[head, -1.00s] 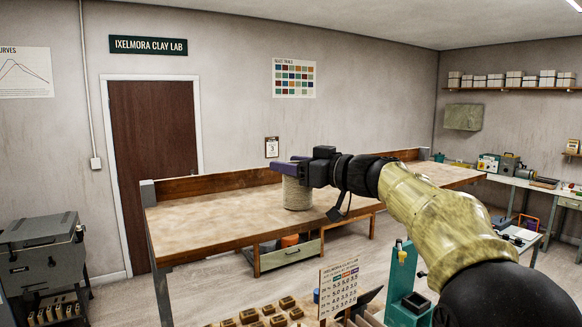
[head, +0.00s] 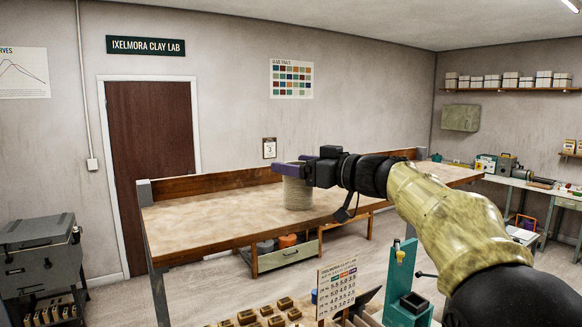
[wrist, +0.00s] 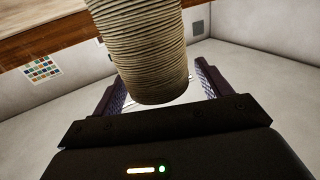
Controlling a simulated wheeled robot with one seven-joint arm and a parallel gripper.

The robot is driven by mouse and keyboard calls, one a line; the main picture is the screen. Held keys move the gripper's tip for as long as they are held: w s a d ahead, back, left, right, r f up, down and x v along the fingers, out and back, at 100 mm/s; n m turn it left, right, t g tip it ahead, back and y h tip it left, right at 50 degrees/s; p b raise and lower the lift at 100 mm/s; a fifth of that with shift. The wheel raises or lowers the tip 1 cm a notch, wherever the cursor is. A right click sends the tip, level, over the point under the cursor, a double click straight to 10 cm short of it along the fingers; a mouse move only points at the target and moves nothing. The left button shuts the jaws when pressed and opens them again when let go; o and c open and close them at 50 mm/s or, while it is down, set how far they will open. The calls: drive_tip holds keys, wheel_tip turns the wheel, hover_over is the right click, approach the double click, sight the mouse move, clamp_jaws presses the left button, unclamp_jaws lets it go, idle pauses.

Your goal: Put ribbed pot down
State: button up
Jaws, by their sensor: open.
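The ribbed pot (head: 298,192) is a beige cylinder with fine horizontal ridges. It stands upright on the long wooden workbench (head: 215,215), towards its front edge. In the wrist view the ribbed pot (wrist: 150,50) fills the upper middle, between two spread fingers. My gripper (head: 290,168) is at the top of the pot, reaching in from the right. It is open, with a gap showing between the pot and the right finger in the wrist view. The pot's top is partly hidden by the gripper in the head view.
The bench has a low wooden backboard (head: 220,182), and its left half is bare. In front stand a card of numbers (head: 337,288), several small brown blocks (head: 262,312) and a green stand (head: 405,290). An orange container (head: 287,240) sits beneath the bench.

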drive_tip(key=b+v, duration=0.2)
drive_tip(key=v, duration=0.8)
drive_tip(key=shift+s+d+b, duration=0.15)
drive_tip(key=shift+b, duration=0.15)
